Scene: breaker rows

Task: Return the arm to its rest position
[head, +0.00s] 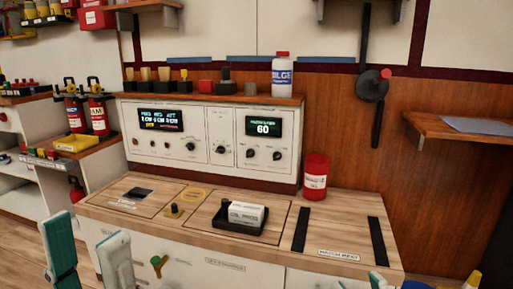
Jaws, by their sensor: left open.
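My left gripper (86,226) is at the lower left, in front of the wooden-topped counter (275,255). Its two teal and white fingers are spread apart with nothing between them. It is open and empty. A small teal and white sliver (378,282) at the bottom edge, right of centre, looks like the tip of my right gripper. The rest of it is cut off, so its jaws cannot be judged.
On the counter are a black tray (229,226) holding a white box, a red can (315,178) and two black strips. A control panel (205,143) stands behind, with a white bottle (281,75) on top. A wooden shelf (450,128) juts out at right.

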